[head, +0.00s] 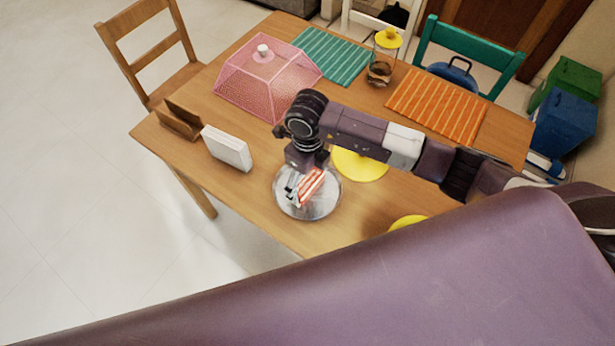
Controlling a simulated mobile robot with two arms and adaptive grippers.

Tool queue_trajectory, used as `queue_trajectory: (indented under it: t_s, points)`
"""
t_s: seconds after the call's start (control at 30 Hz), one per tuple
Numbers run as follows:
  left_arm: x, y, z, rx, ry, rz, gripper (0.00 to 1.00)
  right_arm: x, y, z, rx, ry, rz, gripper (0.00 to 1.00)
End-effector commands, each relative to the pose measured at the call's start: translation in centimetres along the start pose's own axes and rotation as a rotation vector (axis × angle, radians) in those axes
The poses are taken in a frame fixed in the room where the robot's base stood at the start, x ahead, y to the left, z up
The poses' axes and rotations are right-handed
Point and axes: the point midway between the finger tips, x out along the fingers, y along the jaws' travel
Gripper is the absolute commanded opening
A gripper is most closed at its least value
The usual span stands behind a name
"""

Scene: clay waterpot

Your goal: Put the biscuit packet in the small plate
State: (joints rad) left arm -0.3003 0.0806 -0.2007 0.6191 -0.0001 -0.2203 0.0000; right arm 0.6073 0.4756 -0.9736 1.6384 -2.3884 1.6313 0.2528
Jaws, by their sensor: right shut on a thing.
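The biscuit packet (313,183), striped red and white, is in my right gripper (297,186). My right gripper points down and is shut on the packet. Both are over the small plate (322,210), a shiny round metal plate near the table's front edge. I cannot tell whether the packet touches the plate. The gripper and packet hide part of the plate's middle. My left gripper is not in view.
The wooden table (262,196) also bears yellow plates (360,168), a white box-like item (227,148), a wooden holder (180,119), a pink mesh cover (262,85), a jar with a yellow lid (380,70), and teal (335,58) and orange (437,105) striped mats.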

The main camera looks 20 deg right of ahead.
Motion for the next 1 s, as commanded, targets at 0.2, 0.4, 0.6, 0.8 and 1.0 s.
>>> queue_trajectory:
  t_s: [0.2, 0.4, 0.6, 0.8, 1.0]
  points:
    - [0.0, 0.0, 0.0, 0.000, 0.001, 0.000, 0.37, 0.1, 0.0, 0.1, -0.001, -0.002, 0.000, 0.52]
    - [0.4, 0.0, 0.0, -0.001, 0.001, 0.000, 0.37, 0.6, 0.0, 0.0, -0.001, -0.001, 0.000, 0.80]
    - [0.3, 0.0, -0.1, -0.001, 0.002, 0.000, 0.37, 0.5, 0.0, 0.0, -0.001, -0.001, 0.000, 0.97]
    - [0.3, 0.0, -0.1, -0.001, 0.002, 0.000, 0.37, 0.4, 0.0, 0.0, -0.001, -0.001, 0.000, 0.97]
    - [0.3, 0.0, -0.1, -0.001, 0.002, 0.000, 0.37, -0.6, -0.1, 0.1, -0.001, -0.004, -0.001, 0.97]
